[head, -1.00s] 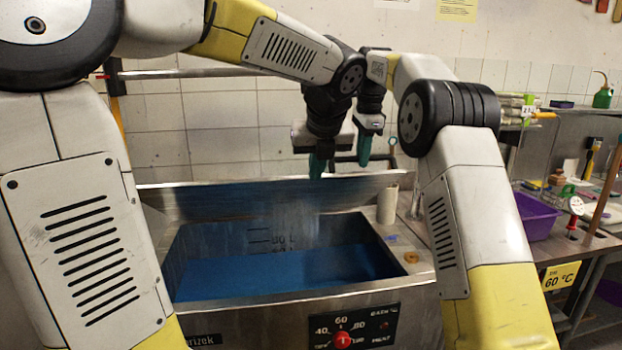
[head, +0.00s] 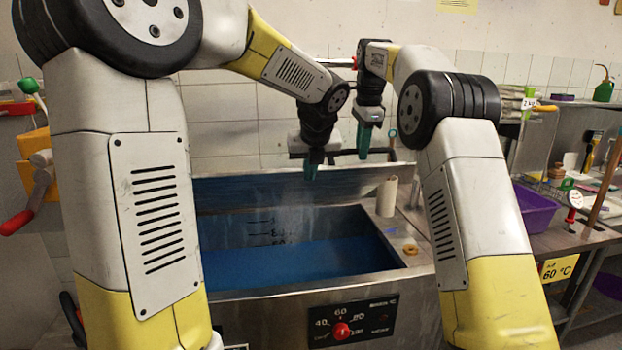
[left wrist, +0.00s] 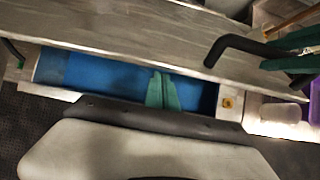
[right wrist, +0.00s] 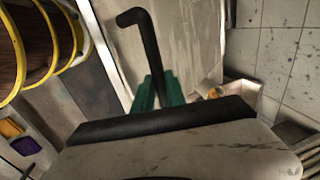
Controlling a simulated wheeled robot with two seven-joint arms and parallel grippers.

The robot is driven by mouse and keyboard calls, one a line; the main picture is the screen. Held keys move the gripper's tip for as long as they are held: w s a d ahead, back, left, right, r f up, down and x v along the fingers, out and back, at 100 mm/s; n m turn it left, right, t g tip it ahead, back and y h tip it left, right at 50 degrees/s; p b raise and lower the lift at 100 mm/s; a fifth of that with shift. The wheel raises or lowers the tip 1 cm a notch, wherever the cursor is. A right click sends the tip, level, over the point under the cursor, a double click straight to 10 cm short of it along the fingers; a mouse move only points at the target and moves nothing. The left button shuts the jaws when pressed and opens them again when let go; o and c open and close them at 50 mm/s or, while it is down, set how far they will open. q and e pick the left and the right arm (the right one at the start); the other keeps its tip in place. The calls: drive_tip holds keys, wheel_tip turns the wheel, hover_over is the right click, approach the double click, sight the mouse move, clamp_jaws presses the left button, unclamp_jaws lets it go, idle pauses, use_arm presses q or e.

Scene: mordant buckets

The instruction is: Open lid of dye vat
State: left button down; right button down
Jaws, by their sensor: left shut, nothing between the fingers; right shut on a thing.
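The dye vat (head: 255,309) is a steel tank with blue dye inside, in front of me in the head view. Its steel lid (head: 230,190) is tilted up along the back of the vat, and the blue bath shows below it. A black bar handle (right wrist: 147,45) shows in the right wrist view. My right gripper (head: 364,140) is shut on this handle behind the lid; its green fingers (right wrist: 160,90) meet the bar. My left gripper (head: 311,171) is shut and empty, pointing down near the lid's upper edge. It also shows over the vat in the left wrist view (left wrist: 161,90).
A cardboard-coloured roll (head: 387,196) and a small brass ring (head: 410,249) are on the vat's right rim. A purple basin (head: 535,212) is on the bench at right. A red-handled crank (head: 17,222) is at far left. A tiled wall closes the back.

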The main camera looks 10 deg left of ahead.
drive_tip(key=shift+a+f, duration=0.15)
drive_tip(key=shift+f, duration=0.05)
